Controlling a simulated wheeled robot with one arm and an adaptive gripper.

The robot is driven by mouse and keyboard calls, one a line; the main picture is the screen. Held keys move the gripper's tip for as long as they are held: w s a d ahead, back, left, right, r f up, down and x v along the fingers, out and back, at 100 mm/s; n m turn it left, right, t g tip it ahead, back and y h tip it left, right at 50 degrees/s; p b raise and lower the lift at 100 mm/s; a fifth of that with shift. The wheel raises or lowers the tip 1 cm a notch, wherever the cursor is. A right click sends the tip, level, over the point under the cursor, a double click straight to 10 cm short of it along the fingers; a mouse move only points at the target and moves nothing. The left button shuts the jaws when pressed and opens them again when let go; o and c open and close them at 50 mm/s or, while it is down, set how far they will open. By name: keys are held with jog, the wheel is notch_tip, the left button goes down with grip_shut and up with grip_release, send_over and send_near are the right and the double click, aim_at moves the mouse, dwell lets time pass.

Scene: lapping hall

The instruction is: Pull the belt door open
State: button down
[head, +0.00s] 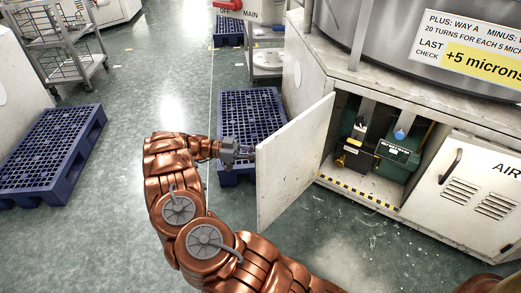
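The belt door (292,165) is a white panel that stands swung out from the machine cabinet, its free edge toward the left. The compartment behind it is exposed and holds dark green machinery (400,150). My gripper (245,152) is at the far side of the door, near its free edge. The door hides part of my gripper and whatever handle may be there. I cannot tell whether the fingers are open or shut, or whether they touch the door.
A blue pallet (250,105) lies on the floor behind the door and my gripper. Another blue pallet (50,150) lies at the left, below a metal rack (62,45). A second white cabinet door (470,190) with a black handle is closed at the right. The floor between the pallets is clear.

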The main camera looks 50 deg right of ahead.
jog(key=shift+w+a, duration=0.1)
jog(key=shift+w, duration=0.2)
jog(key=c, duration=1.5)
grip_release()
jog(key=shift+w+a, duration=0.1)
jog(key=o, duration=0.4)
jog(key=shift+c, duration=0.2)
jog(key=shift+r, duration=0.1)
